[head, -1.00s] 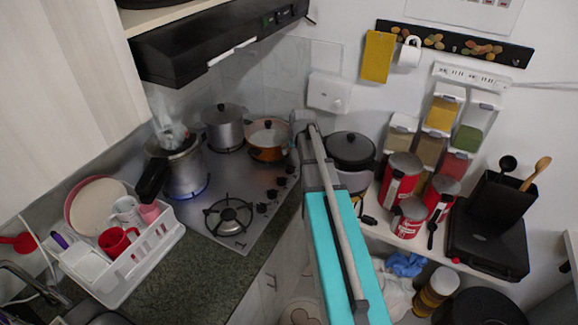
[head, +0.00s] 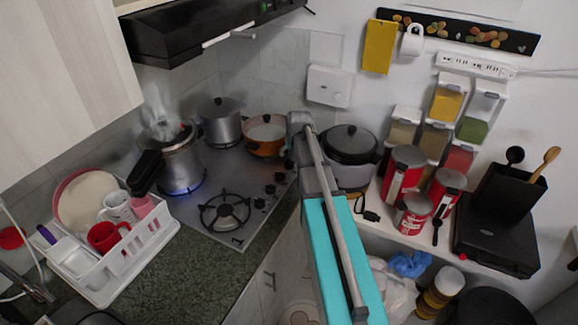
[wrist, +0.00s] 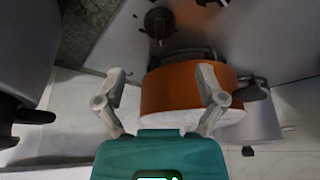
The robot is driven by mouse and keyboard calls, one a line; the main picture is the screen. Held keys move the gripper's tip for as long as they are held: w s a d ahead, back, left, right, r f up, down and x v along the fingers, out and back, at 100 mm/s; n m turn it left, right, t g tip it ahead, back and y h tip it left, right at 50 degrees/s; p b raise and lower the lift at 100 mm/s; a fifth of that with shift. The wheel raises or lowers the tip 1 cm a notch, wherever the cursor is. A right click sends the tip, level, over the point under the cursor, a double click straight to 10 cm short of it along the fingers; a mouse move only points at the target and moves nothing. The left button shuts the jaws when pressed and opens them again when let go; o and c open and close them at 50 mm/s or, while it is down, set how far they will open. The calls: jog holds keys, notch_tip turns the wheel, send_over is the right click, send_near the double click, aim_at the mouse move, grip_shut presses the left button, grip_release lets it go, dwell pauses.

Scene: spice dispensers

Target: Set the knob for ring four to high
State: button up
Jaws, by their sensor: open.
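The steel stove (head: 252,228) has a row of black knobs (head: 270,190) along its right edge. I cannot tell from the frames which knob belongs to ring four, and no knob markings are readable. In the wrist view one dark knob (wrist: 160,22) shows near the top, beyond my fingers, with another partly cut off by the top edge. My gripper (wrist: 161,74) is open and empty, its two fingers spread in front of the orange pot (wrist: 180,88); they appear apart from any knob.
The orange pot (head: 265,138) and a lidded steel pot (head: 218,122) stand at the stove's back. A steaming pot (head: 182,165) sits over a blue flame at left. A bare burner (head: 225,211) is in front. A lidded cooker (head: 352,150) stands right of my arm.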

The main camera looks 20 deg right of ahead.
aim_at(289, 161)
jog(key=shift+b+x, duration=3.25)
jog(key=shift+x, duration=0.6)
jog(key=c, duration=1.1)
jog(key=shift+c, duration=0.2)
jog(key=shift+m, duration=0.4)
jog(key=o, duration=1.1)
jog(key=shift+o, duration=0.2)
jog(key=shift+r, duration=0.1)
